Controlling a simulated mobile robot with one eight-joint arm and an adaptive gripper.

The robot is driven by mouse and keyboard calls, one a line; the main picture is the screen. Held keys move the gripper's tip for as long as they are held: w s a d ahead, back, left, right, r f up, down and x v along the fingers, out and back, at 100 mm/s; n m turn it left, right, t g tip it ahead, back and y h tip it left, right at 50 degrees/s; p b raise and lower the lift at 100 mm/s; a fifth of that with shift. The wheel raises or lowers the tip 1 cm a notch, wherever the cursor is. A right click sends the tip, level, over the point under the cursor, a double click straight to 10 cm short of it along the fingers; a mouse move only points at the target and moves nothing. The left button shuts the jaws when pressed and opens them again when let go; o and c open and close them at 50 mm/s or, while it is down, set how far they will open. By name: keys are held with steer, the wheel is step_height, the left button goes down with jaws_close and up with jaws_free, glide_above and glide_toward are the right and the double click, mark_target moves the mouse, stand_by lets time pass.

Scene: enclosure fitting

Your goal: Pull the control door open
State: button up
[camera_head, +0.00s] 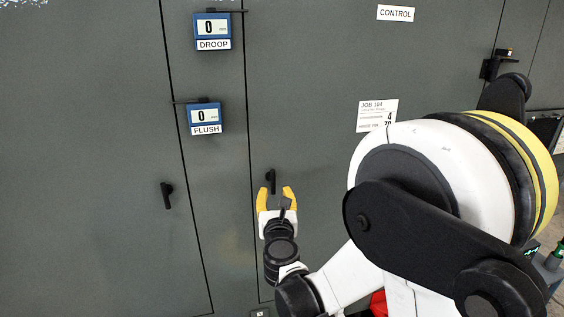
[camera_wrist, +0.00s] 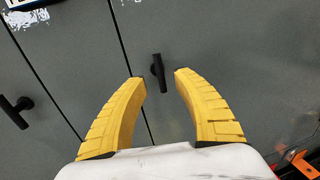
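The control door (camera_head: 320,100) is a large dark grey panel with a "CONTROL" label (camera_head: 395,13) near its top. It looks shut, flush with the panels beside it. Its black handle (camera_head: 271,181) stands near the door's left edge and also shows in the wrist view (camera_wrist: 158,70). My gripper (camera_head: 276,190) has yellow fingers and is open and empty. In the wrist view my gripper (camera_wrist: 160,78) points at the handle, which appears between the two fingertips. I see no contact, and the remaining distance is hard to tell.
A second black handle (camera_head: 167,194) is on the left door. A job sheet (camera_head: 377,115) is on the control door. A black latch (camera_head: 497,65) is at right.

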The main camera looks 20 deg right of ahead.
mark_target(273, 178)
steer(key=w, duration=0.3)
steer(key=w+d, duration=0.1)
steer(key=w, duration=0.5)
steer(key=shift+w+d, duration=0.3)
steer(key=shift+w, duration=0.05)
jaws_close()
